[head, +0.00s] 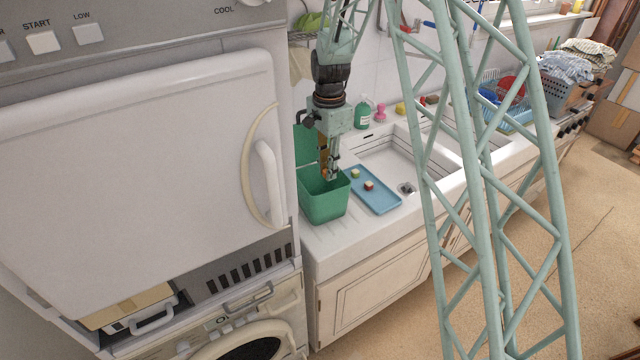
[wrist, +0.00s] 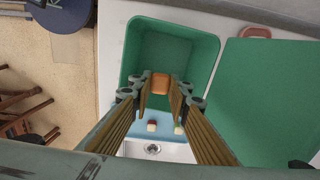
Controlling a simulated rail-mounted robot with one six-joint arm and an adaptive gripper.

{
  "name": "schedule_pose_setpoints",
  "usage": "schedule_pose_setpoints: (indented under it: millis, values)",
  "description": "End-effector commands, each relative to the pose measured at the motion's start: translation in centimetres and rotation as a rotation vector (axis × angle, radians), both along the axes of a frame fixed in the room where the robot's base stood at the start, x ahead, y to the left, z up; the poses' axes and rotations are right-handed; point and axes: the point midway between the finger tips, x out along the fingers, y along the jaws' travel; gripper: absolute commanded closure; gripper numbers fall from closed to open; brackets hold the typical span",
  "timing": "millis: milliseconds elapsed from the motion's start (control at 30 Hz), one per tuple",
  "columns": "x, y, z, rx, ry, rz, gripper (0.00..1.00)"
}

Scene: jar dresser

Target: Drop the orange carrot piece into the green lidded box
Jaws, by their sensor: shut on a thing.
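The orange carrot piece (wrist: 160,84) is held between the fingertips of my gripper (wrist: 160,88) in the wrist view. My gripper also shows in the head view (head: 332,174), pointing down at the right side of the green box (head: 323,203). The green box stands open on the counter; its lid (head: 305,146) is raised at the back. In the wrist view the box's open inside (wrist: 180,50) lies just beyond the carrot piece, and the lid (wrist: 268,100) is at the right. I cannot tell exactly how high the piece is above the rim.
A blue tray (head: 381,203) with two small food pieces (head: 369,186) lies right of the box. The white sink (head: 392,164) is beyond it. A tall white appliance (head: 140,170) stands close to the left. A green bottle (head: 362,115) stands behind the sink.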

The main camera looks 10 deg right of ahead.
Motion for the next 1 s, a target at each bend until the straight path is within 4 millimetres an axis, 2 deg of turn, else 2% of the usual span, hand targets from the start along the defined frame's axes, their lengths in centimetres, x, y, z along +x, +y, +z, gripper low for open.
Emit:
schedule_pose_setpoints:
  millis: [400, 433, 600, 1000]
  values:
    - [-0.01, 0.01, -0.29, 0.000, 0.000, 0.000, 0.90]
    - [-0.01, 0.00, -0.29, 0.000, 0.000, 0.000, 0.82]
    - [-0.02, -0.01, -0.29, 0.000, 0.000, 0.000, 0.68]
    - [0.00, 0.00, -0.10, 0.000, 0.000, 0.000, 0.68]
